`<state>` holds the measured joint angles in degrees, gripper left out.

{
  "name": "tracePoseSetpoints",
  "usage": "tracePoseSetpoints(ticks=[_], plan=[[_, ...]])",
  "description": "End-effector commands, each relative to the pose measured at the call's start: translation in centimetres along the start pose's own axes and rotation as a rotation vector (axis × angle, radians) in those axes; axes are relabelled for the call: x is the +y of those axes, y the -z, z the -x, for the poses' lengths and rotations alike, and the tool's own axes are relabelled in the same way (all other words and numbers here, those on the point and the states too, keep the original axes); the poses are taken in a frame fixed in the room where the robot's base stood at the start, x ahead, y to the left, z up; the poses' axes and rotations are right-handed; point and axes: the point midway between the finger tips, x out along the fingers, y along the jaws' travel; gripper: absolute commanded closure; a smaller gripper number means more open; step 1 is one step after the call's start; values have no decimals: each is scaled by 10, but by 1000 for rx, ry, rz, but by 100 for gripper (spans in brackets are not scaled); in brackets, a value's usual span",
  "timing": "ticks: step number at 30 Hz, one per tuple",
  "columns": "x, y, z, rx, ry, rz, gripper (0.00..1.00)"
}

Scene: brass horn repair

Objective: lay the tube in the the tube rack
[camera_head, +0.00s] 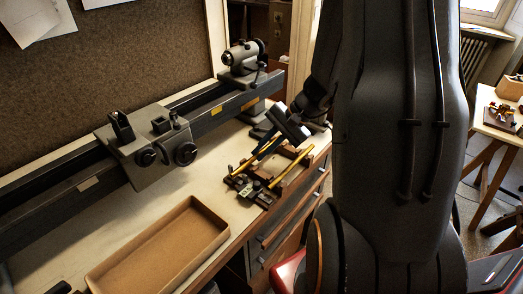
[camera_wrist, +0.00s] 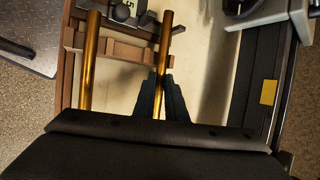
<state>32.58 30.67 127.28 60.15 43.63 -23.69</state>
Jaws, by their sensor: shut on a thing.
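My gripper (camera_wrist: 160,98) is shut on a brass tube (camera_wrist: 166,36), with its dark fingers on either side of it. In the head view this tube (camera_head: 243,166) slants over the left side of the tube rack, and my gripper (camera_head: 272,143) is at its upper part. The tube rack (camera_wrist: 125,50) is a brown wooden frame; its rails pass under the tube. I cannot tell whether the tube touches them. A second brass tube (camera_wrist: 88,62) lies along the rack's other side, apart from my gripper; it also shows in the head view (camera_head: 292,167).
A dark block with a number (camera_wrist: 122,13) sits at the rack's end. A grey lathe-like machine (camera_head: 150,150) runs along the bench behind. An open cardboard tray (camera_head: 195,212) lies at the front left. Bare bench top lies between tray and rack.

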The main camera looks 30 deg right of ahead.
Motion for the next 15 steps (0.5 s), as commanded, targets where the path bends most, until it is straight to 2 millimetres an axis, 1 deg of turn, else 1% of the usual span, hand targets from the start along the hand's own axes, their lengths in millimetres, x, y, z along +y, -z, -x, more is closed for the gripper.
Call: tracePoseSetpoints(ticks=[15], plan=[[4,3,-7,0,0,0,100]])
